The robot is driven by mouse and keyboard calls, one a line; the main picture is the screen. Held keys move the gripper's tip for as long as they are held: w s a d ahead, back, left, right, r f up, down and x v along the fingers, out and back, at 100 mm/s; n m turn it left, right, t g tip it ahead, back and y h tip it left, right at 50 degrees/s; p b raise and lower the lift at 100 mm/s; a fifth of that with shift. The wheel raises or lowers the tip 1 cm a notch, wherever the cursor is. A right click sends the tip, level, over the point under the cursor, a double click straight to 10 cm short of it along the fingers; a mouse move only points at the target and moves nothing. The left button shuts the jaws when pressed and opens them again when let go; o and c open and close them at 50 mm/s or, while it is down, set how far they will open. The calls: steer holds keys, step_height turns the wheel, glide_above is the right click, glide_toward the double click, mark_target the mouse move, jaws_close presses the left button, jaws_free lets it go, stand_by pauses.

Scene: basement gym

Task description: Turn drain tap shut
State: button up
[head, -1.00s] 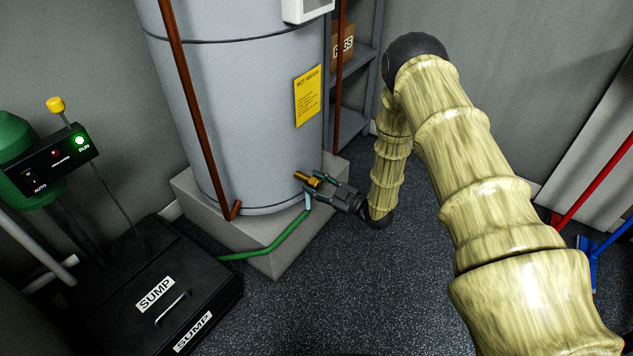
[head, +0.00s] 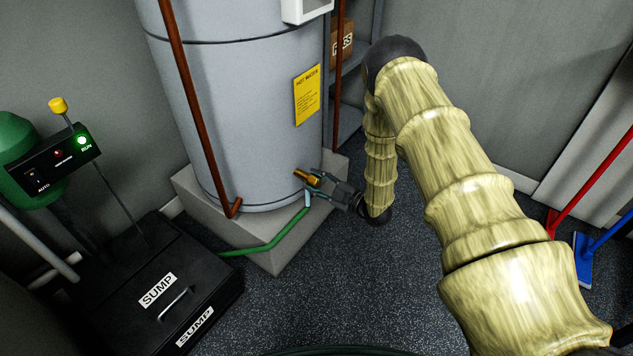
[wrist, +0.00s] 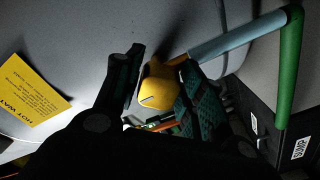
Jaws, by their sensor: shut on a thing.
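The brass drain tap (head: 305,177) sticks out low on the front right of the grey water heater. Its short pale outlet (head: 307,199) runs into a green hose. My gripper (head: 318,185) is at the tap, coming from the right. In the wrist view the yellow tap end (wrist: 160,86) lies between the two dark fingers of my gripper (wrist: 160,92), which are shut on it. The fingers hide part of the tap, and I cannot tell how far it is turned.
The water heater (head: 250,110) stands on a concrete plinth (head: 275,250). The green hose (head: 270,246) runs left to the black sump box (head: 120,290). A copper pipe (head: 195,110) runs down the heater. A shelf is behind. Speckled floor (head: 340,290) in front is clear.

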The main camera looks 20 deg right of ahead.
steer(key=shift+f, duration=0.1)
steer(key=o, duration=1)
steer(key=v, duration=1.2)
steer(key=shift+d, duration=0.1)
